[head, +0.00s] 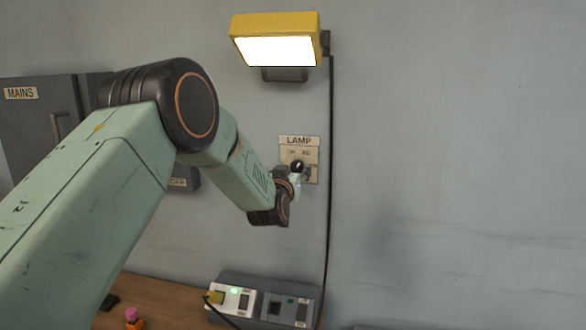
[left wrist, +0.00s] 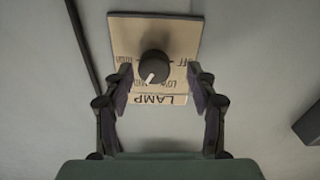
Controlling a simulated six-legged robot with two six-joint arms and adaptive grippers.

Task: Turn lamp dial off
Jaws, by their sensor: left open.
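The lamp dial, a round black knob (head: 298,165), sits on a beige plate (head: 312,151) marked LAMP on the wall. In the left wrist view the knob (left wrist: 154,65) shows upside down, with its white mark pointing down and slightly left, away from the OFF label at the right. My left gripper (head: 299,174) is close in front of the plate. In the left wrist view its open fingers (left wrist: 159,80) stand on either side of the knob's lower area, with no visible contact. The yellow wall lamp (head: 275,26) above is lit. My right gripper is not in view.
A black cable (head: 329,150) runs down the wall just right of the plate. A grey MAINS cabinet (head: 38,125) is at left. A socket block (head: 267,296) with a yellow plug stands on the wooden bench (head: 165,302). The wall at right is clear.

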